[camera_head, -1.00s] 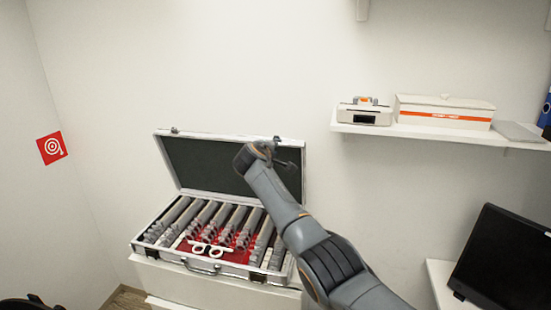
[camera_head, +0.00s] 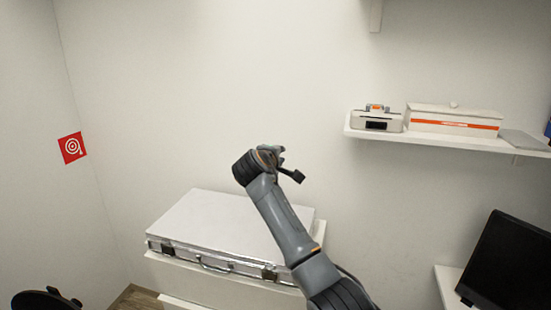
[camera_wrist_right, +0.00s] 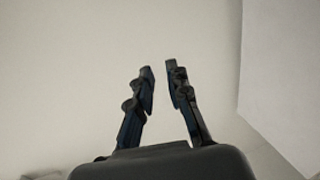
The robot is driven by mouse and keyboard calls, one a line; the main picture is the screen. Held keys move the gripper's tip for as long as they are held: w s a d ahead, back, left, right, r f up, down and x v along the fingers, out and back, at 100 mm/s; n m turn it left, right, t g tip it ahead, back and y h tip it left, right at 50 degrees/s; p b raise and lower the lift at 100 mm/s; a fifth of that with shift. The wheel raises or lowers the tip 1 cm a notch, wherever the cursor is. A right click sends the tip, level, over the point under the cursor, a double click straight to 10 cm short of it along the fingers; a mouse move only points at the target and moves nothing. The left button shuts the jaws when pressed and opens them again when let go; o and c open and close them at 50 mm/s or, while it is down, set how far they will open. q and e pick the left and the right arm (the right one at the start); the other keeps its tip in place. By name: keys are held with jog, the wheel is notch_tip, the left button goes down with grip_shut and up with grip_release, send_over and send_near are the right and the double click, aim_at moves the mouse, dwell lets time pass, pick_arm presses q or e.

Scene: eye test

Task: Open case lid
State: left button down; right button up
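A silver case (camera_head: 220,222) lies on a white stand (camera_head: 215,287) in the head view. Its pale lid is down, so the contents are hidden. A handle (camera_head: 214,265) and two latches show on its front side. My right gripper (camera_head: 290,165) is above the case's back right part, apart from it, in front of the wall. In the right wrist view, the two dark fingers of my right gripper (camera_wrist_right: 160,68) stand apart with nothing between them. My right forearm covers the case's right front corner. My left gripper is not in view.
A wall shelf (camera_head: 450,138) at the right holds a small device (camera_head: 377,121) and a white box with an orange stripe (camera_head: 455,121). A black monitor (camera_head: 508,265) stands at the lower right. A dark object (camera_head: 45,301) is at the bottom left edge.

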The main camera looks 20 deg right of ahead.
jog(key=v, duration=0.4)
jog(key=shift+d+f, duration=0.1)
jog(key=shift+d, duration=0.1)
